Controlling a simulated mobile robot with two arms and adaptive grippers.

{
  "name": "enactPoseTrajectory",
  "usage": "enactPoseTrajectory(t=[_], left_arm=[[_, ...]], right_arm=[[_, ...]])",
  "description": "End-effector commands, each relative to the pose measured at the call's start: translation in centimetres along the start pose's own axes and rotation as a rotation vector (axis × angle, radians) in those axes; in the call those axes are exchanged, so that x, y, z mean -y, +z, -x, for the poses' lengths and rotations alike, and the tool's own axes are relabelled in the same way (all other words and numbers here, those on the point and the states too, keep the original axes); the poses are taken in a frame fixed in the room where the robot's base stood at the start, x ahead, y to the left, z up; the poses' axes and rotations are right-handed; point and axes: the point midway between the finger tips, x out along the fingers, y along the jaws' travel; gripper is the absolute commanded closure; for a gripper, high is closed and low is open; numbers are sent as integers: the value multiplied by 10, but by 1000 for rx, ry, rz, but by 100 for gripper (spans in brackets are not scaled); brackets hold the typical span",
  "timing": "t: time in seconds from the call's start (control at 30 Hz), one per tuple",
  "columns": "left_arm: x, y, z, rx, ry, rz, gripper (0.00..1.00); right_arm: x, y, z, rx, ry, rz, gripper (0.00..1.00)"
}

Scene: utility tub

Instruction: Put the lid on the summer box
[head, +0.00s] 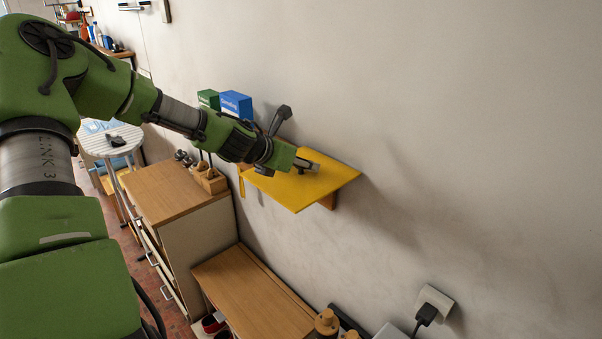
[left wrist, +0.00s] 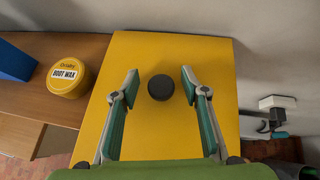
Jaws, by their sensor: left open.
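A flat yellow panel (head: 325,182) stands out from the wall in the head view, with a brown support under its edge. It fills the middle of the left wrist view (left wrist: 165,60). A dark round knob-like piece (left wrist: 161,88) shows on it there. I cannot tell whether the panel is a lid or a shelf. My left gripper (head: 308,166) is over the panel. In the left wrist view its open fingers (left wrist: 160,80) are on either side of the knob, with gaps on both sides. No box is clearly marked as the summer box. My right gripper is out of view.
A blue box (head: 236,103) and a green box (head: 208,99) are behind my left arm. A yellow boot wax tin (left wrist: 68,78) is left of the panel. A wooden-topped cabinet (head: 172,187) and a lower bench (head: 250,285) line the wall. A plug (head: 427,313) is at lower right.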

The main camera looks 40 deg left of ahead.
Motion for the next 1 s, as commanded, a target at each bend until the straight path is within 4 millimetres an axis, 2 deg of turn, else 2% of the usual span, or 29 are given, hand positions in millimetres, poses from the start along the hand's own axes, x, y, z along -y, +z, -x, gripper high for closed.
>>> enactPoseTrajectory(t=[0.23, 0.27, 0.4, 0.43, 0.77, 1.0], left_arm=[[0, 0, -1, 1, 1, 0, 59], [0, 0, -1, 1, 1, 0, 61], [0, 0, -1, 1, 1, 0, 98], [0, 0, -1, 1, 1, 0, 100], [0, 0, -1, 1, 1, 0, 100], [-2, 2, 7, 4, 2, -2, 100]], right_arm=[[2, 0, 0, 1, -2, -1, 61], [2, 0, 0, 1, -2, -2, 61], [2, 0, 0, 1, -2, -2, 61], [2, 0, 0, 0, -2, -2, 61], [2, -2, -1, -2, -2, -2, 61], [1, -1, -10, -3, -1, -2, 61]])
